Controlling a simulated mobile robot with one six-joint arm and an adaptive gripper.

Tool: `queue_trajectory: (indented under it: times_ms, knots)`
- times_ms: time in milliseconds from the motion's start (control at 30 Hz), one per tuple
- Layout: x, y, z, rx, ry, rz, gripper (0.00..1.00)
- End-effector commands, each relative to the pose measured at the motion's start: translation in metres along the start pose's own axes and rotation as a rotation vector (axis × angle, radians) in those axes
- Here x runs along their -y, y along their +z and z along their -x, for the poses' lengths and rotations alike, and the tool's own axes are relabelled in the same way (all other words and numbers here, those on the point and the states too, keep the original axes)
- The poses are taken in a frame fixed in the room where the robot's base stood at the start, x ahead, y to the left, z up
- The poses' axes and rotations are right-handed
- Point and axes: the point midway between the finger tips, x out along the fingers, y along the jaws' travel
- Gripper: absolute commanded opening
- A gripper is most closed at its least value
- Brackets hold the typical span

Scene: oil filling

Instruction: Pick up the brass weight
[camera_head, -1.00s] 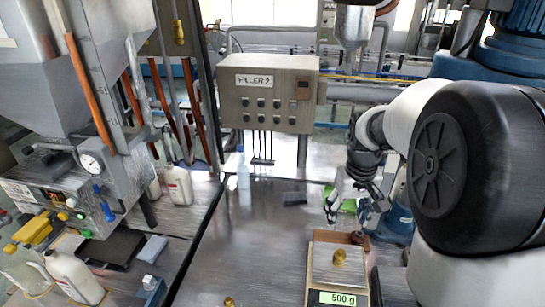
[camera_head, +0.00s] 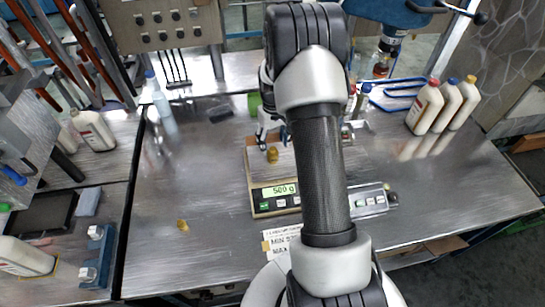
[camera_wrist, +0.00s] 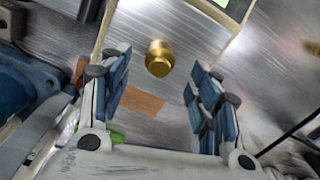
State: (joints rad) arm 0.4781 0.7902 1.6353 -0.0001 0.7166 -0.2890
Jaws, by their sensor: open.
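The brass weight (camera_head: 272,154) stands on the pan of a bench scale (camera_head: 261,191) whose display reads 500 g. In the wrist view the brass weight (camera_wrist: 159,57) shows as a round knobbed piece on the brushed metal pan. My gripper (camera_wrist: 160,84) is open and empty, with blue-padded fingers on either side of the view; the weight appears between and beyond their tips. In the head view my gripper (camera_head: 268,132) is near the back of the scale, partly hidden by my arm.
A second small brass piece (camera_head: 183,226) lies on the bench left of the scale. A second display unit (camera_head: 369,200) is right of my arm. Several bottles (camera_head: 441,105) stand at the right. A clear bottle (camera_head: 158,96) and dark block (camera_head: 220,113) are behind.

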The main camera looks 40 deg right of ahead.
Motion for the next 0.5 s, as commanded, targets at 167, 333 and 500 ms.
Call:
queue_trajectory:
  times_ms: [167, 333, 500]
  knots:
    - [0.0, 0.0, -0.016, 0.0, 0.0, 0.0, 0.56]
    - [0.0, -0.001, -0.025, 0.0, 0.0, 0.0, 0.56]
    - [0.001, -0.003, -0.052, 0.002, -0.001, 0.0, 0.56]
